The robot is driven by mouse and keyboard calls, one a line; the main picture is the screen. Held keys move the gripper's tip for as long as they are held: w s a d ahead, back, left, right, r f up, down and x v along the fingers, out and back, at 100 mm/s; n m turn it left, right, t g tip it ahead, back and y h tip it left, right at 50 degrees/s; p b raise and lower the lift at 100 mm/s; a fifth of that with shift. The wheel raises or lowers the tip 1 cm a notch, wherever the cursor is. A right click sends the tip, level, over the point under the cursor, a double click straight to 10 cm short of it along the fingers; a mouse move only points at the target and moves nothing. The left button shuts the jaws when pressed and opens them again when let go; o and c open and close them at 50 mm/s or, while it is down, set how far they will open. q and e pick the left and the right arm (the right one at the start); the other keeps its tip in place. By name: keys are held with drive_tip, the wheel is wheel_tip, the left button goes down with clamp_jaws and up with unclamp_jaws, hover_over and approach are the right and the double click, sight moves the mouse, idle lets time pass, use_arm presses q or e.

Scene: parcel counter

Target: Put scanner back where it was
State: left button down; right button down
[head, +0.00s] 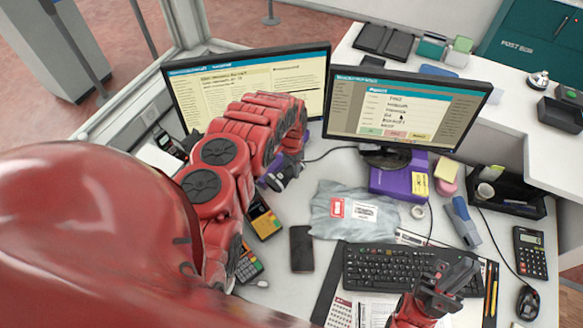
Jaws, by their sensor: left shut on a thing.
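My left arm reaches in from the left over the counter and bends down in front of the left monitor. My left gripper (276,182) is small and mostly hidden behind its own arm. It is shut on a dark grey thing, seemingly the scanner (288,172), of which only a little shows. I cannot tell whether it touches the counter or what lies under it. My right gripper (447,279) hangs over the right part of the keyboard; its fingers are too close together in this view to tell open from shut.
Two monitors (247,85) (408,105) stand at the back, the right one by a purple box (398,181). A grey parcel bag (355,211), phone (301,249), keyboard (398,266), yellow-and-black device (263,219), blue-grey handled tool (463,222) and black tray (512,193) crowd the counter.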

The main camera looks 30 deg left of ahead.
sight(292, 170)
use_arm(q)
drive_tip(key=shift+f, duration=0.2)
drive_tip(key=shift+c, duration=1.4)
unclamp_jaws()
drive_tip(key=shift+r, duration=0.1)
drive_tip(key=shift+r+p, duration=0.5)
drive_tip(key=shift+r, duration=0.1)
wheel_tip(292, 170, up, 12)
drive_tip(key=p, duration=0.5)
